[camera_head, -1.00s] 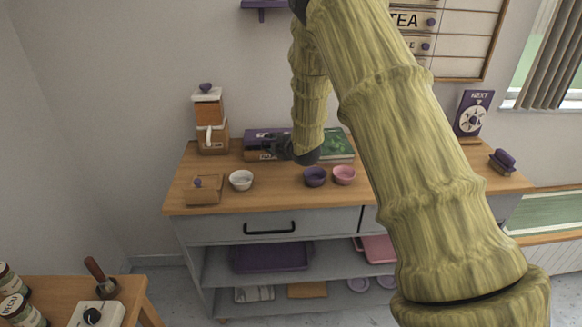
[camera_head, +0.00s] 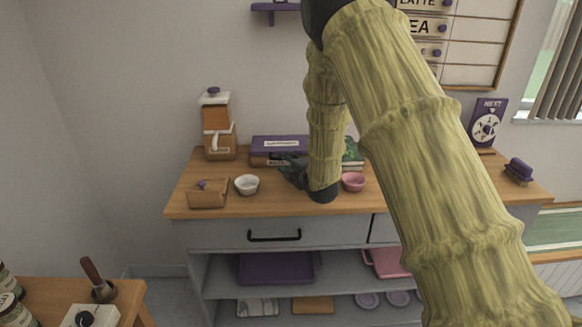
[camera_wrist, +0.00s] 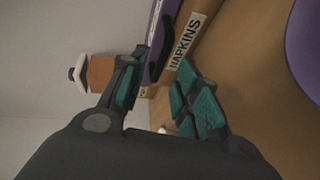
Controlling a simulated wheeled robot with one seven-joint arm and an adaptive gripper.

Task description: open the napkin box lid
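The napkin box (camera_head: 262,160) stands at the back of the wooden counter against the wall, a brown box with a purple lid (camera_head: 262,143). The lid looks closed. In the wrist view, the box front with its NAPKINS label (camera_wrist: 187,42) and the purple lid edge (camera_wrist: 153,22) show beyond my fingers. My gripper (camera_head: 292,170) is in front of the box's right part, low over the counter. In the wrist view my gripper (camera_wrist: 165,82) has its fingers apart with nothing between them. My arm hides the right end of the box.
A white bowl (camera_head: 247,185) and small brown box (camera_head: 207,195) stand left of my gripper. A pink bowl (camera_head: 353,182) is just right of my wrist. A purple bowl (camera_wrist: 306,45) is close by in the wrist view. A coffee grinder (camera_head: 217,130) stands left of the napkin box.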

